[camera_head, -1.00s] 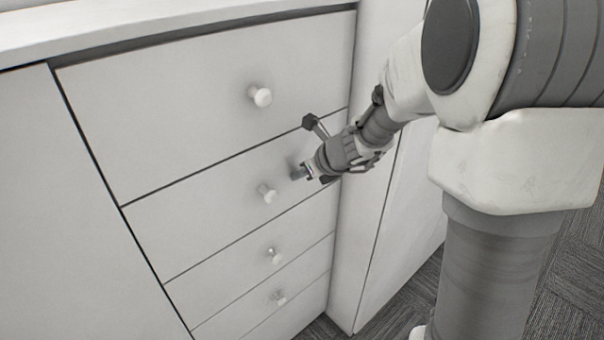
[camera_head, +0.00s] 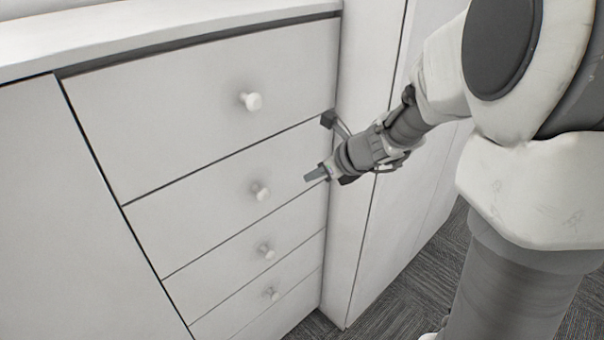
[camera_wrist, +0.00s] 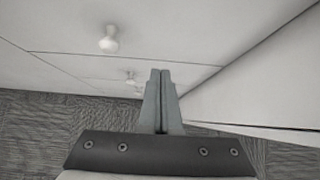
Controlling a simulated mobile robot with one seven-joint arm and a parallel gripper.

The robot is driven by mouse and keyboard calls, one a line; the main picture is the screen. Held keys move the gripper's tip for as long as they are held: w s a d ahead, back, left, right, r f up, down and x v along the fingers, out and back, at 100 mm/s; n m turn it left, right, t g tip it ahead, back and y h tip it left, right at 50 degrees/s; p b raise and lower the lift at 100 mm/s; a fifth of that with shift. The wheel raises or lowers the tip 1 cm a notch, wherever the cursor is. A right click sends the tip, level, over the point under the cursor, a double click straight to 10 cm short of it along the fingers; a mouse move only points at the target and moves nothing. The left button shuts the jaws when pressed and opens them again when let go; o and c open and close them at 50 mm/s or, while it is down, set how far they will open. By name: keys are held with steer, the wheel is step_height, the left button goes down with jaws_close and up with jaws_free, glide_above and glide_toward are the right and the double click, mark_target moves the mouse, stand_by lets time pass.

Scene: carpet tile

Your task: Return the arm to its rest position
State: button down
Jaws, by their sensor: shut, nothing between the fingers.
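My gripper (camera_head: 315,174) is shut and empty in the head view. It is apart from the drawer fronts, to the right of the second drawer's white knob (camera_head: 260,191). My arm reaches in from the right. In the wrist view the two grey fingers of my gripper (camera_wrist: 160,75) are together with nothing between them. A white knob (camera_wrist: 109,40) shows up and to the left of the fingertips there, not touched.
The white drawer cabinet (camera_head: 190,140) has several drawers, all looking shut. A tall white panel (camera_head: 365,130) stands close behind my gripper on the right. Dark patterned carpet (camera_head: 415,280) lies below, with open floor at the lower right.

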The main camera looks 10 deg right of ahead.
steer(key=s+a+r+n+g+p, duration=0.2)
steer(key=s+r+n+p, duration=0.2)
steer(key=s+r+n, duration=0.85)
steer(key=s+d+r+n+h+p, duration=0.1)
steer(key=s+d+n+h, duration=0.1)
steer(key=s+n, duration=0.4)
steer(key=s+d+r+n+h+p, duration=0.1)
steer(key=s+d+n+h, duration=0.1)
steer(key=s+n, duration=0.4)
steer(key=n+h, duration=0.1)
steer(key=n, duration=0.3)
steer(key=shift+s+d+r+n, duration=0.2)
steer(key=shift+s+r+n, duration=0.1)
steer(key=shift+s+n, duration=0.1)
steer(key=shift+a, duration=0.15)
